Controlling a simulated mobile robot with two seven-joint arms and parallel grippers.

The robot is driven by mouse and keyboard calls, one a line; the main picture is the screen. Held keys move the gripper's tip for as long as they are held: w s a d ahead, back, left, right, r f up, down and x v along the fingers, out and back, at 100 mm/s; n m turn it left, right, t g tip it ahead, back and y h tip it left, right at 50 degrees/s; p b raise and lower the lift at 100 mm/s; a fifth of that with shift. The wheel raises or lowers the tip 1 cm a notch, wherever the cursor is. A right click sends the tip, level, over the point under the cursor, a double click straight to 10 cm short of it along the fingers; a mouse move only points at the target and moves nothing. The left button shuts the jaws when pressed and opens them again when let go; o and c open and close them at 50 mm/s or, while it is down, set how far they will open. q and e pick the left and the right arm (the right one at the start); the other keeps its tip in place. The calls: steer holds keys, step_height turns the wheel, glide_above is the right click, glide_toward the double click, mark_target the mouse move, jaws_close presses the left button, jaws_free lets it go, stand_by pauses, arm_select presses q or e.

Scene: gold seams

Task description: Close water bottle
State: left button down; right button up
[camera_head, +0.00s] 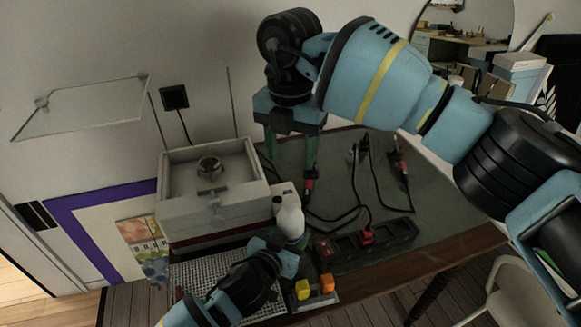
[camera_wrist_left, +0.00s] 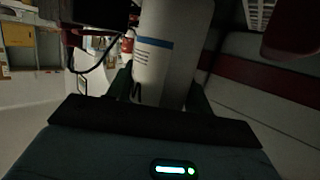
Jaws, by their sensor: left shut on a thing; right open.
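A white bottle (camera_head: 290,221) stands beside the pale box, near the middle of the head view. In the left wrist view, the white bottle (camera_wrist_left: 172,55) has a blue band and runs up out of the picture. My left gripper (camera_head: 276,254) is shut on the bottle's lower part; its dark fingers lie on both sides of it. My right gripper (camera_head: 291,168) is open, its two green fingers pointing down above and behind the bottle. I see nothing between those fingers. Whether a cap is on the bottle is too small to tell.
A pale open-topped box (camera_head: 212,207) with a round metal part stands left of the bottle. A black power strip (camera_head: 366,243) lies to its right. Red-and-black tools (camera_head: 401,168) with cables lie on the green mat (camera_head: 440,200). Yellow and orange blocks (camera_head: 315,288) sit in front.

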steer(key=shift+r, duration=0.5)
arm_select(q)
steer(key=c, duration=0.5)
jaws_free()
steer(key=shift+p+v, duration=0.35)
steer(key=shift+v, duration=3.6)
arm_select(e)
steer(key=shift+s+r, duration=0.1)
steer(key=shift+r, duration=0.75)
arm_select(q)
steer(key=shift+s, duration=0.1)
arm_select(e)
steer(key=shift+f, duration=0.1)
